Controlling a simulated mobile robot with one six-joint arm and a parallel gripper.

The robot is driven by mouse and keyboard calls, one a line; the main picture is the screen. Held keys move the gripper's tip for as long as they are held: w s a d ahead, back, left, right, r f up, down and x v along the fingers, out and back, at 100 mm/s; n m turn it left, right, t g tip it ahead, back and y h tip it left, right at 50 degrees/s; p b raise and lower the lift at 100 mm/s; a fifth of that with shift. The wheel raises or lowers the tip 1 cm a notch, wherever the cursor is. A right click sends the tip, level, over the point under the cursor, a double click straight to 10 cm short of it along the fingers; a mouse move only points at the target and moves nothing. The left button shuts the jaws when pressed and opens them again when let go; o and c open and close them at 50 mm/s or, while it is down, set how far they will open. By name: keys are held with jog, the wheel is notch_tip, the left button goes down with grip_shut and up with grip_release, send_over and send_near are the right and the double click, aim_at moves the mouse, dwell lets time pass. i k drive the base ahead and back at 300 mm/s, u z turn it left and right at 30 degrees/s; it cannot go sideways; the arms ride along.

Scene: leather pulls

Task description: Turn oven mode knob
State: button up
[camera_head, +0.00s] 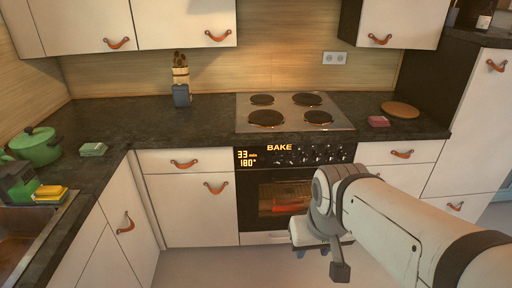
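The oven (246,200) is built into the counter run, with a dark control panel (262,156) above its glass door. The panel's display reads "BAKE", "33 min" and "180°" in orange. Several small dark knobs (305,159) sit on the panel right of the readout. Their markings are too small to read, and I cannot tell which is the mode knob. My gripper (312,253) hangs in front of the lower right oven door, below the panel and apart from the knobs. Its two dark fingertips show with a gap between them, and nothing is held.
A cooktop (295,112) with round burners lies above the oven. A blue holder with utensils (181,95) and a green pot (36,147) stand left. Floor shows in front of the cabinets.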

aim_at(276, 159)
jog(key=z, duration=0.15)
jog(key=i, duration=0.9)
jog(key=u, duration=0.05)
